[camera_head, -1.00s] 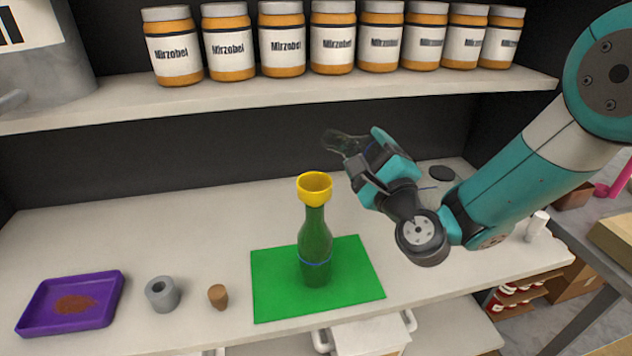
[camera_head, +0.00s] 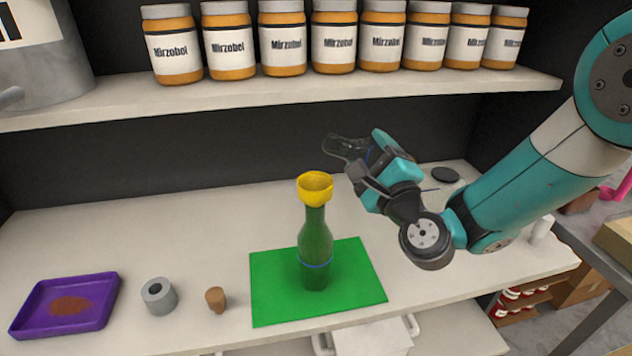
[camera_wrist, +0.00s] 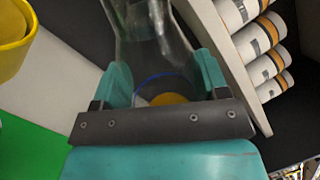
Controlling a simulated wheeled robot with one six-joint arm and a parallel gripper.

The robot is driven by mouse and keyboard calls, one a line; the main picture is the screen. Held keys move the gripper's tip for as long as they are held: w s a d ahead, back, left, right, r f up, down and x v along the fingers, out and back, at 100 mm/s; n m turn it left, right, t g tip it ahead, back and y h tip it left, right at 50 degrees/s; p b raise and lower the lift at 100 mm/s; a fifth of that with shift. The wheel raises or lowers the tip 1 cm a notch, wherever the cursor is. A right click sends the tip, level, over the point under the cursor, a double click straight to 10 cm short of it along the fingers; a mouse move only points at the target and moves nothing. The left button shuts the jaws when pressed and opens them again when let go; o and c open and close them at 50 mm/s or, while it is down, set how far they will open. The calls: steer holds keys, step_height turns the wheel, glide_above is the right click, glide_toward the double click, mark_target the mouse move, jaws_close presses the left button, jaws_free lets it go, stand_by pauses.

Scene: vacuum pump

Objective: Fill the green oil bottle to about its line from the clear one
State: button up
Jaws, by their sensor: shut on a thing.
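The green oil bottle (camera_head: 315,250) stands upright on a green mat (camera_head: 270,298), with a blue line round its lower body. A yellow funnel (camera_head: 315,190) sits in its mouth and tilts slightly; it also shows at the left edge of the wrist view (camera_wrist: 12,38). My gripper (camera_head: 372,158) is shut on the clear bottle (camera_head: 343,146), right of and above the funnel. The clear bottle is tipped towards the left in the head view. In the wrist view the clear bottle (camera_wrist: 145,45) lies between the fingers, with a blue line on it. Its oil level is hard to tell.
A purple tray (camera_head: 104,312) with a brown patch, a grey ring (camera_head: 158,296) and a cork (camera_head: 215,299) are at the left. Several jars (camera_head: 285,42) line the shelf above. A dark round lid (camera_head: 445,174) lies behind my arm.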

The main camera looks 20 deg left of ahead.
steer(key=shift+s+d+r, duration=0.1)
steer(key=shift+d+r, duration=0.05)
steer(key=shift+r, duration=0.05)
steer(key=shift+f, duration=0.1)
steer(key=shift+w+r+n+b, duration=0.2)
steer(key=shift+n+b, duration=0.25)
steer(key=shift+n, duration=0.15)
stand_by(0.4)
steer(key=shift+s+r, duration=0.15)
stand_by(0.3)
steer(key=shift+w+d+n, duration=0.1)
steer(key=shift+w+n, duration=0.1)
steer(key=shift+n, duration=0.1)
steer(key=shift+s+r, duration=0.1)
